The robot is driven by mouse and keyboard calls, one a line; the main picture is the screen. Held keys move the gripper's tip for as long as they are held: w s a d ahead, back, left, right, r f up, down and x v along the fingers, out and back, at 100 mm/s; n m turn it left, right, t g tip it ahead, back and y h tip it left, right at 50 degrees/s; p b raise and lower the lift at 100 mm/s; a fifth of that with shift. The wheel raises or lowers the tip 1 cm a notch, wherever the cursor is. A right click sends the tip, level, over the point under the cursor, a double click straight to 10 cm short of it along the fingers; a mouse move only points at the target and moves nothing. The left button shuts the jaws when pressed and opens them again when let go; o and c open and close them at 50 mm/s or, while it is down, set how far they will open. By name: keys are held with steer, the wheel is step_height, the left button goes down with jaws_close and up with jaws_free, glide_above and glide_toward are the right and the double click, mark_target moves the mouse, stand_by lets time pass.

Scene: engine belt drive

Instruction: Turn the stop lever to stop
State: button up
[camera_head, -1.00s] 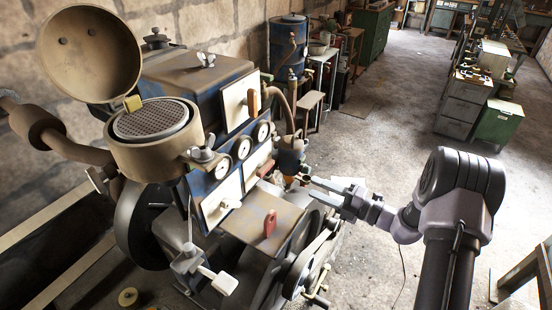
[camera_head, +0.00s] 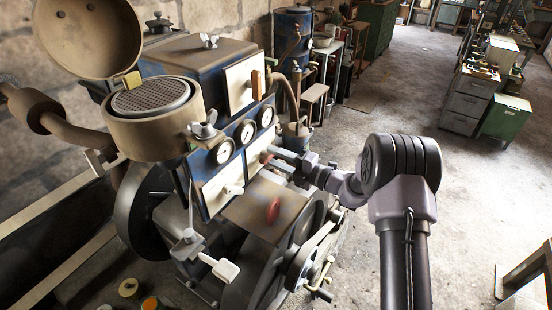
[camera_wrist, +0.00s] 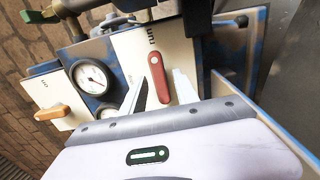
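The stop lever, a red handle (camera_wrist: 158,77), sits on a white panel (camera_wrist: 127,45) printed "run" near the lever's upper end in the wrist view. In the head view the lever (camera_head: 266,157) is small and partly hidden by my fingers. My gripper (camera_wrist: 161,76) is open, with one pale finger on each side of the lever. I cannot tell whether either finger touches it. In the head view my gripper (camera_head: 277,159) reaches in from the right at the engine's side panel.
Gauges (camera_head: 247,131) line the engine's side. A pulley wheel (camera_head: 299,264) is below my arm.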

jaws_close()
steer(key=n, duration=0.7)
steer(key=shift+f+b, duration=0.1)
steer(key=shift+b, duration=0.25)
steer(key=n+b, duration=0.2)
steer(key=n, duration=0.4)
steer(key=shift+b, duration=0.35)
steer(key=shift+n+b, duration=1.35)
steer(key=shift+n, duration=1.05)
